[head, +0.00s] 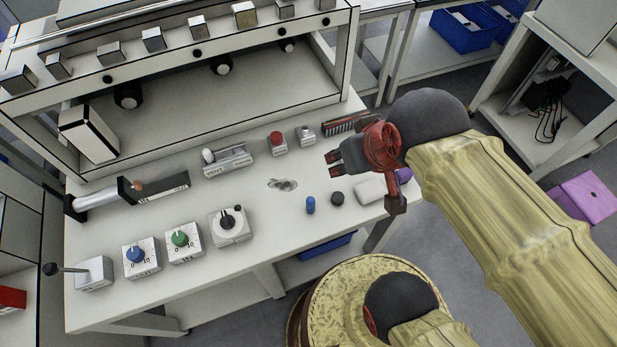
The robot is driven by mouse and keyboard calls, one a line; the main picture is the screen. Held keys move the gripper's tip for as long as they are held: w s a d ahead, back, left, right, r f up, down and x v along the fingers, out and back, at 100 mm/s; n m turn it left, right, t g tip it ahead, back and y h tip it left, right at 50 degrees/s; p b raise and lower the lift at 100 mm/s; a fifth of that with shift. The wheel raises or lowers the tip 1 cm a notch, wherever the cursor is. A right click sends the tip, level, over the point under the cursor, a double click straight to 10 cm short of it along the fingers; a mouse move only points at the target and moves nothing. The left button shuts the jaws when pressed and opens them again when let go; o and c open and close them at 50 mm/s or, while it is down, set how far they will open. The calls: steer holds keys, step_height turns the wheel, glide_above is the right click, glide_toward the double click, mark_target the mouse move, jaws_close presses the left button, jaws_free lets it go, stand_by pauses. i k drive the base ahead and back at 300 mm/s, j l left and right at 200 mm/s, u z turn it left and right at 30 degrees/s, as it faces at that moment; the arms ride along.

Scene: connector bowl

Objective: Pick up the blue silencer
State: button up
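The blue silencer (310,205) is a small blue cylinder standing on the white worktop (205,285), near its front edge and right of centre. My gripper (331,164) is above the right part of the worktop, pointing left. It is above and slightly right of the silencer in the picture and apart from it. Its two dark, red-tipped fingers show a gap between them, with nothing visible in it. The silencer is fully in view.
A black round knob-like piece (337,198) stands close right of the silencer, then a pale block (370,191). A small metallic item (283,184) lies to its left. A lever box (231,226) and dial boxes (184,242) stand further left. A red-button box (277,144) is behind.

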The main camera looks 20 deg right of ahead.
mark_target(310, 202)
steer(key=k, duration=0.55)
steer(key=k+j+u, duration=0.1)
steer(key=k, duration=0.45)
